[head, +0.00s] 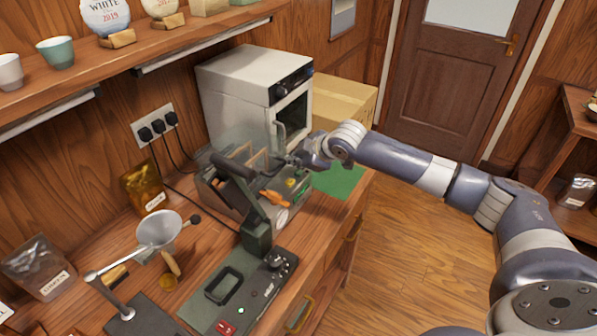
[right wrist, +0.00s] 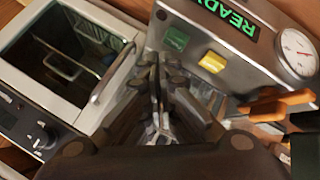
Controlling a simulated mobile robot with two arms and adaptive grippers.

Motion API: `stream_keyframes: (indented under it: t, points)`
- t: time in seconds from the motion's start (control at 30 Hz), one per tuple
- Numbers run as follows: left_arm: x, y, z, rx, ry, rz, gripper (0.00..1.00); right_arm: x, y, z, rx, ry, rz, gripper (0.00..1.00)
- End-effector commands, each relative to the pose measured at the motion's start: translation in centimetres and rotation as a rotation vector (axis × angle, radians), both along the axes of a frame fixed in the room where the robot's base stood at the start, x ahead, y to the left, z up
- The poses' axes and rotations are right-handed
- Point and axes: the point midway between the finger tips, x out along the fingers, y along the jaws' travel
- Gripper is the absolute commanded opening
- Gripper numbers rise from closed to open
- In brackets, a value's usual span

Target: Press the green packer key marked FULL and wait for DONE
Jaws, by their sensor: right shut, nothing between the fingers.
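The vacuum packer (head: 222,190) is a grey box on the wooden counter. In the right wrist view its sloped front panel (right wrist: 190,18) carries a green key (right wrist: 176,40), a yellow key (right wrist: 212,62) and a display (right wrist: 228,14) reading READY in green. The lettering on the green key is too small to read. My right gripper (head: 288,160) is at the packer's far front corner. In the right wrist view the gripper (right wrist: 155,68) is shut and empty, its fingertips just beside the green key, seemingly apart from it. My left gripper is out of view.
A white oven (right wrist: 75,55) stands close beside the gripper. An orange handle (right wrist: 275,105) and a round gauge (right wrist: 297,52) are on the packer's front. A dark lever press (head: 258,235) stands nearer. A green mat (head: 342,181) lies beyond the packer.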

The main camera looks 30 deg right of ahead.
Motion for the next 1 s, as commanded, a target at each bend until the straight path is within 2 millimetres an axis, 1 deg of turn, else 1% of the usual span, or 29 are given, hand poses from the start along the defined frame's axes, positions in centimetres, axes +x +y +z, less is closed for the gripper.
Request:
stream_keyframes:
  t: [0.3, 1.0]
  points:
    - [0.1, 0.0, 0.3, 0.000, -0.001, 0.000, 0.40, 0.0, 0.0, -0.8, 0.000, 0.002, -0.001, 0.00]
    - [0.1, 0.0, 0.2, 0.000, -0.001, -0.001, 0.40, 0.0, 0.0, -1.3, 0.000, 0.000, 0.000, 0.00]
